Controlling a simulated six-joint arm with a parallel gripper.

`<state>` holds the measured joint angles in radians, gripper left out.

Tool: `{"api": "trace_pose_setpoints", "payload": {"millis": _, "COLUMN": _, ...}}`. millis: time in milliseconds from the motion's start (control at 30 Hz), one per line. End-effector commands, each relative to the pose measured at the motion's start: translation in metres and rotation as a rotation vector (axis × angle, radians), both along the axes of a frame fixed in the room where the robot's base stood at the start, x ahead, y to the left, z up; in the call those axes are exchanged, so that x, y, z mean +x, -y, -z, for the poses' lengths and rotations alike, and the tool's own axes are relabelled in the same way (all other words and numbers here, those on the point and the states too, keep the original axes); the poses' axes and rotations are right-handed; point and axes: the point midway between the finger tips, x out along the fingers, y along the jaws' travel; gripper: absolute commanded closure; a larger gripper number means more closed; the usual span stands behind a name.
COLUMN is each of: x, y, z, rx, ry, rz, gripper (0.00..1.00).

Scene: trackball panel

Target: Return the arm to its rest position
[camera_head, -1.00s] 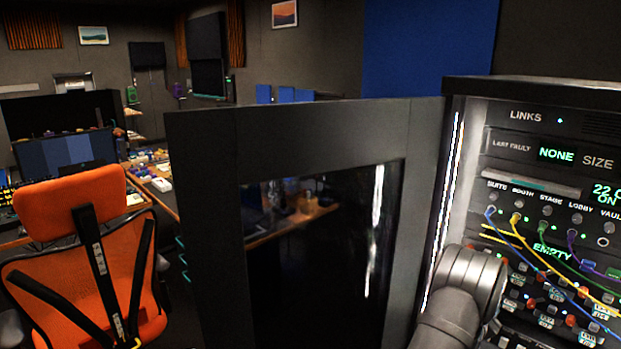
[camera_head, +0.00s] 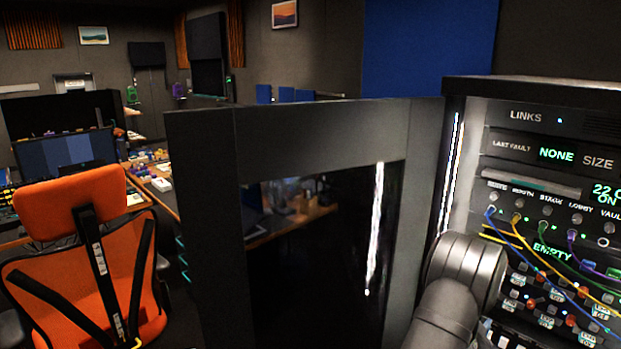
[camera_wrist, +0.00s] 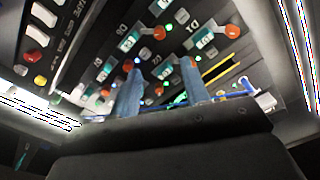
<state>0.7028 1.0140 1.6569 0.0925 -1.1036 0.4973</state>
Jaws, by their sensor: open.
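My gripper (camera_wrist: 161,70) shows in the wrist view as two blue fingers standing apart with nothing between them. It is open. Beyond the fingers is the rack panel (camera_wrist: 110,68) with orange-red knobs and small lit displays, seen at a tilt. I cannot tell how far the fingertips are from it. In the head view my dark grey arm stands in front of the lower left of the rack (camera_head: 535,135). My gripper is not visible in that view.
An open dark cabinet door (camera_head: 205,200) with a glossy window stands left of my arm. Blue, yellow, green and purple cables (camera_head: 513,233) hang across the rack. A cable end (camera_wrist: 262,100) is close to the right finger. An orange chair (camera_head: 75,205) is at the left.

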Motion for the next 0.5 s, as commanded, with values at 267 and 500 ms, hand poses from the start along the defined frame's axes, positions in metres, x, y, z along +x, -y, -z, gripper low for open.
{"api": "trace_pose_setpoints", "payload": {"millis": 267, "x": 0.035, "y": 0.035, "z": 0.000, "rx": -0.001, "ry": 0.001, "rz": 0.001, "gripper": 0.58}}
{"api": "trace_pose_setpoints", "payload": {"millis": 500, "x": 0.063, "y": 0.064, "z": 0.000, "rx": -0.001, "ry": 0.001, "rz": 0.001, "gripper": 0.58}}
